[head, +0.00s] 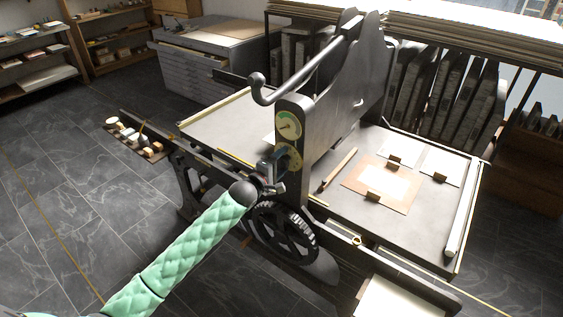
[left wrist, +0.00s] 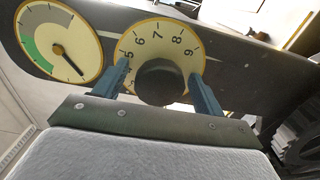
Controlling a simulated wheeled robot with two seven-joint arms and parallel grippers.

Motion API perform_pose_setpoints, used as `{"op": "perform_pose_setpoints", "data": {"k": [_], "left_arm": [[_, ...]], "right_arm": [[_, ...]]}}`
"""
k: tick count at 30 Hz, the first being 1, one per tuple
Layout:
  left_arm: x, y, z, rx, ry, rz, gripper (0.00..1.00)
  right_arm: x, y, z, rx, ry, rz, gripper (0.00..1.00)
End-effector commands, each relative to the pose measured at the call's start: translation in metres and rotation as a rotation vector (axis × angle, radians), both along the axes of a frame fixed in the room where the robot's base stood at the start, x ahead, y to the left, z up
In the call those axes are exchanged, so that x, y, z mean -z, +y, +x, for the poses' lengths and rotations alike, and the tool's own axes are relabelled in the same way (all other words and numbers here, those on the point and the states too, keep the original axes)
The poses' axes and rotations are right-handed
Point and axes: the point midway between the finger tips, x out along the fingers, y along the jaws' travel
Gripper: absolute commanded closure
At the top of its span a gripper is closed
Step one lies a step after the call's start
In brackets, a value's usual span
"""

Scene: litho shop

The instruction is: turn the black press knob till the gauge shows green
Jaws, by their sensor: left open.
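The black knob (left wrist: 160,82) sits on a cream dial plate (left wrist: 146,47) with printed numbers. My left gripper (left wrist: 163,88) is open, its blue fingers on either side of the knob with a gap at each side. In the head view my left gripper (head: 268,174) is at the press's front upright, just below the gauge (head: 289,126); it hides the knob there, and part of the dial plate (head: 290,158) shows. In the left wrist view the gauge (left wrist: 60,42) has a green sector and a grey sector. Its dark needle points to lower right, outside the green.
The press bed (head: 335,190) spreads to the right with a sheet (head: 382,186) and small blocks. A long lever (head: 305,72) rises above the gauge. A spoked gear wheel (head: 283,232) is below my gripper. A small tool shelf (head: 140,140) sticks out at left.

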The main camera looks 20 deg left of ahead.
Motion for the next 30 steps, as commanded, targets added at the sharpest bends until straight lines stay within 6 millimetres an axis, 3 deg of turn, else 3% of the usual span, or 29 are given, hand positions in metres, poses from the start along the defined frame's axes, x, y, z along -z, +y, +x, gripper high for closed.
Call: {"op": "perform_pose_setpoints", "data": {"k": [3,10,20,30], "left_arm": [[0.0001,0.0001,-0.0002,0.0,0.0,0.0,0.3],[0.0002,0.0002,-0.0002,0.0,0.0,0.0,0.74],[0.0006,0.0003,-0.0004,0.0,-0.011,0.033,0.74],[0.0011,0.0004,-0.0004,0.0,-0.084,0.235,0.74]], "right_arm": [[0.0,-0.0001,0.0002,0.0,0.0,0.0,1.0],[0.0,-0.0011,0.0005,0.0,0.0,-0.001,1.0],[0.0001,-0.0023,0.0009,0.0,0.002,-0.002,1.0],[-0.0042,0.0017,0.0044,0.001,-0.001,0.001,1.0]]}}
